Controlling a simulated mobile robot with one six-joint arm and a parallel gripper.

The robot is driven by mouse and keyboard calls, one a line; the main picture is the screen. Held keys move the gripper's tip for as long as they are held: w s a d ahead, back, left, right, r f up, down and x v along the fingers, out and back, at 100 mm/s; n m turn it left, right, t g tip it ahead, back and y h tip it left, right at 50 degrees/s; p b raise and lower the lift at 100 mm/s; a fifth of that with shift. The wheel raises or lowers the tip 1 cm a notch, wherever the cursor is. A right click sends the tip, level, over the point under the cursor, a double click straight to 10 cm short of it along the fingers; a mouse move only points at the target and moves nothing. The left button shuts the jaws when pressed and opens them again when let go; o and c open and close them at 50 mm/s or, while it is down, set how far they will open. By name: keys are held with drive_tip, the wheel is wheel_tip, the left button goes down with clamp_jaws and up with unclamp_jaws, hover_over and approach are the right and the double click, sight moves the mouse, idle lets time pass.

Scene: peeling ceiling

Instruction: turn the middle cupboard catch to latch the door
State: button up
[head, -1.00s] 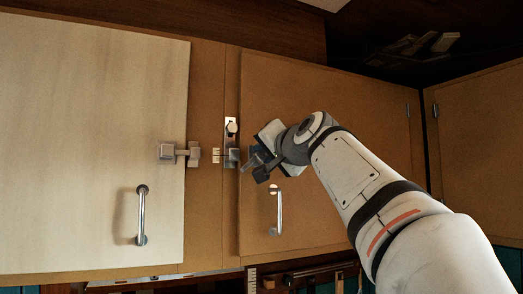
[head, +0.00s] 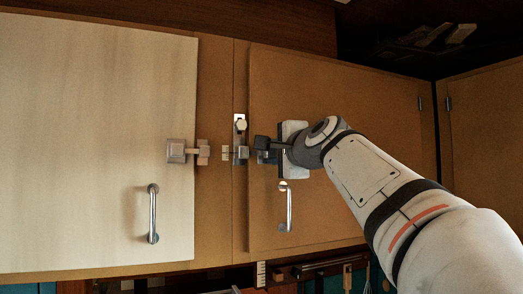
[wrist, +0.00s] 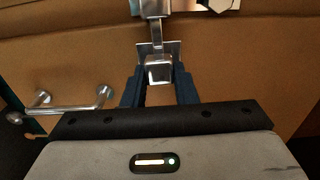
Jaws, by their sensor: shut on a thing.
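The middle cupboard catch (head: 240,154) is a metal fitting on the post left of the brown door (head: 330,130). Its arm runs toward that door and ends in a square metal knob (wrist: 158,70), seen in the wrist view. My gripper (head: 264,150) points left at the catch. Its dark blue fingers stand on either side of the knob in the wrist view (wrist: 159,85) and are shut on it. In the head view my fingers hide the knob. The brown door looks shut or nearly so. A square metal plate (wrist: 174,47) lies behind the arm.
A metal bar handle (head: 289,207) is on the brown door below my gripper. A pale door (head: 90,120) stands at left with its own catch (head: 177,151) and handle (head: 153,212).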

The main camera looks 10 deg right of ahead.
idle(0.6)
drive_tip(key=o, duration=1)
drive_tip(key=s+b, duration=0.1)
drive_tip(key=s, duration=0.1)
drive_tip(key=s+d+b, duration=0.1)
drive_tip(key=s, duration=0.2)
drive_tip(key=s+b, duration=0.1)
drive_tip(key=s, duration=0.1)
drive_tip(key=shift+s+d, duration=0.3)
drive_tip(key=shift+s, duration=0.05)
